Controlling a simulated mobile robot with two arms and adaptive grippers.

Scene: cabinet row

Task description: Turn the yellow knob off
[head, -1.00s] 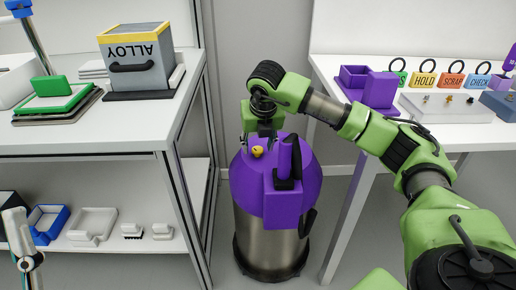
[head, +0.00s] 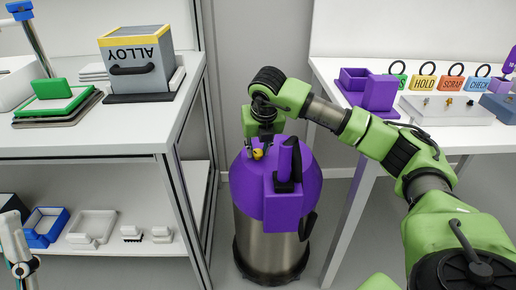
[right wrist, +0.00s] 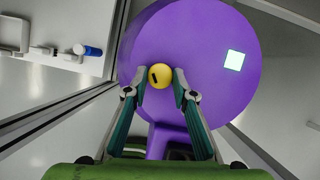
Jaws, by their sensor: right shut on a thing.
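The yellow knob (head: 257,154) sits on the purple top (head: 240,180) of a steel canister (head: 268,240). In the right wrist view the knob (right wrist: 159,76) is round with a short dark mark on its face. My right gripper (head: 256,148) is at the knob from above and behind, and partly covers it.
A purple upright handle block (head: 283,200) stands on the canister's front. A white shelf unit (head: 90,135) with an ALLOY box (head: 140,70) is at left. A white table (head: 440,130) with coloured tags is at right. A pale square (right wrist: 234,60) lies on the purple top.

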